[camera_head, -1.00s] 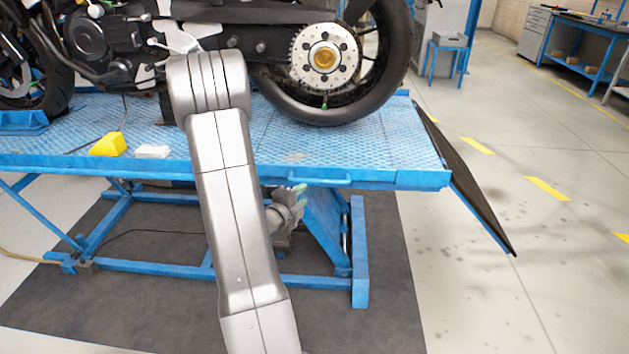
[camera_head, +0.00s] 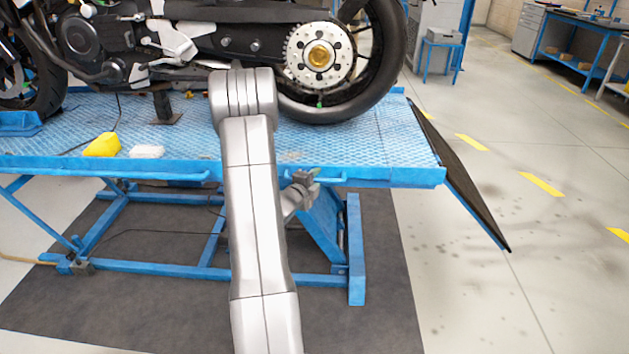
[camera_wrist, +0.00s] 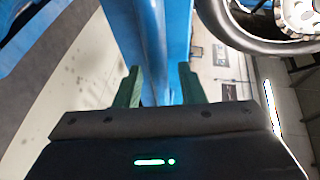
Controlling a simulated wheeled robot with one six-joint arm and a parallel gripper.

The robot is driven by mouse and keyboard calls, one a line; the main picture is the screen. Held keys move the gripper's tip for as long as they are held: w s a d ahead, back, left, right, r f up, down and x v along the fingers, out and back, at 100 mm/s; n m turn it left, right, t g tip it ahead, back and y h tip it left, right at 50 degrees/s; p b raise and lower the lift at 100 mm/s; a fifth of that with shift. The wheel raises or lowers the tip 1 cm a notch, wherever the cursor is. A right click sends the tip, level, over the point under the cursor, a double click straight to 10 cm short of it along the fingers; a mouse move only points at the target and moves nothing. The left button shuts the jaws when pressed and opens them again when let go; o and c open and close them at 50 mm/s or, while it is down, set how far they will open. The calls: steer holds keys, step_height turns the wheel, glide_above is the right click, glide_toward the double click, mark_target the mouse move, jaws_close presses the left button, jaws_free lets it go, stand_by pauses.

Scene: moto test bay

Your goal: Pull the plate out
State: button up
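The plate (camera_head: 385,140) is the blue, diamond-patterned top at the rear end of the lift table, under the motorcycle's wheel. A blue bar handle (camera_head: 330,180) is on its front edge; a similar handle (camera_head: 180,176) is further left. My gripper (camera_head: 306,178) is at the left end of the right handle, partly hidden by my arm. In the wrist view, my gripper's green fingers (camera_wrist: 160,86) are apart, with a blue bar (camera_wrist: 152,50) showing between them. A gap shows at the right finger; contact at the left finger is unclear.
The motorcycle's rear wheel (camera_head: 345,105) rests on the table. A yellow object (camera_head: 102,145) and a white block (camera_head: 147,151) lie near the front edge. A dark ramp (camera_head: 460,175) slopes down at the right. The floor right of it is open.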

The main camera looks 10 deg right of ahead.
jaws_close()
steer(key=s+a+b, duration=0.4)
steer(key=s+b, duration=0.2)
steer(key=s, duration=0.8)
steer(key=s+a+b, duration=0.4)
steer(key=s+b, duration=0.2)
steer(key=s, duration=0.8)
jaws_free()
steer(key=p+v, duration=0.2)
steer(key=v, duration=1.1)
steer(key=shift+s+a, duration=0.25)
steer(key=shift+s, duration=0.05)
